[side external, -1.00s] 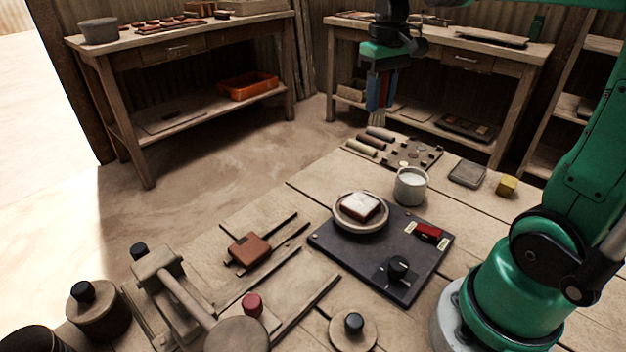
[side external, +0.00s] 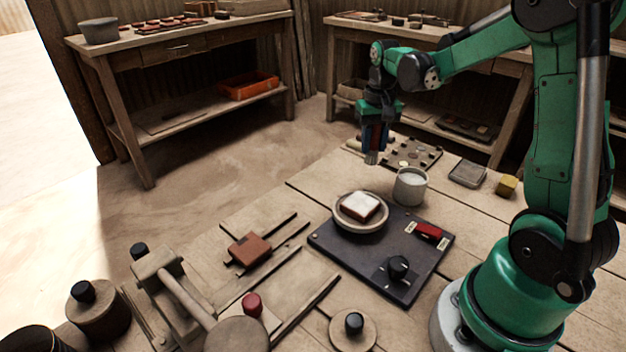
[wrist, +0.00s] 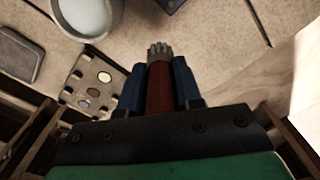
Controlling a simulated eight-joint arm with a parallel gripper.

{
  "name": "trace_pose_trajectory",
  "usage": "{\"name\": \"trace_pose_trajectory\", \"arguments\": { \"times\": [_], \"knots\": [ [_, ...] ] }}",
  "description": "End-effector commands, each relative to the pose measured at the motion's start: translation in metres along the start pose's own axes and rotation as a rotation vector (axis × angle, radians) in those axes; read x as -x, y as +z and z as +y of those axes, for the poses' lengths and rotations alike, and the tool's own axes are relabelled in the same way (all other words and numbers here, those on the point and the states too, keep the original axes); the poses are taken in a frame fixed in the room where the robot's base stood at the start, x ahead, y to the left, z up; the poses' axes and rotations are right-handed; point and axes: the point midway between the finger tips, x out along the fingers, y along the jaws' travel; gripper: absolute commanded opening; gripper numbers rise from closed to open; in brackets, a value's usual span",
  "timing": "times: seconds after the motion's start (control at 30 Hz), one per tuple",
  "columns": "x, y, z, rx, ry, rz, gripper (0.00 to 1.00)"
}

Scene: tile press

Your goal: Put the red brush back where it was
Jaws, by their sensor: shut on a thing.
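My gripper (side external: 376,134) is shut on the red brush, bristles pointing down, above the far left part of the table. In the wrist view the red brush (wrist: 160,88) stands between the two blue fingers, with its pale grey bristles showing beyond them. In the side view the bristle tip (side external: 371,158) shows just below the fingers. The board with round colour samples (side external: 420,152) lies just right of the gripper. I cannot tell whether the bristles touch anything.
A cup of white liquid (side external: 410,187) stands close by, in front and to the right. A dish with a tile (side external: 343,221) sits on a dark control plate (side external: 330,245). A grey pad (side external: 468,173) and yellow block (side external: 507,185) lie farther right. The table's left edge is close.

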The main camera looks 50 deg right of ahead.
Motion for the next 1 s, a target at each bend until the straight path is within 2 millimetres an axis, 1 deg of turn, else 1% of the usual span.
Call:
{"name": "trace_pose_trajectory", "arguments": {
  "times": [0.03,0.23,0.4,0.47,0.87,0.9,1.0],
  "knots": [
    [-0.008,-0.001,0.000,0.000,0.000,0.000,0.00],
    [-0.024,0.000,0.000,0.001,0.000,0.000,0.00],
    [-0.047,-0.001,0.000,0.001,0.000,0.000,0.00],
    [-0.053,0.000,0.000,0.001,0.000,0.000,0.00],
    [-0.058,0.000,0.000,0.001,0.000,0.000,0.00],
    [-0.059,0.000,0.000,0.001,0.000,0.000,0.35],
    [-0.058,0.000,0.000,0.001,0.000,0.000,0.61]
  ]
}}
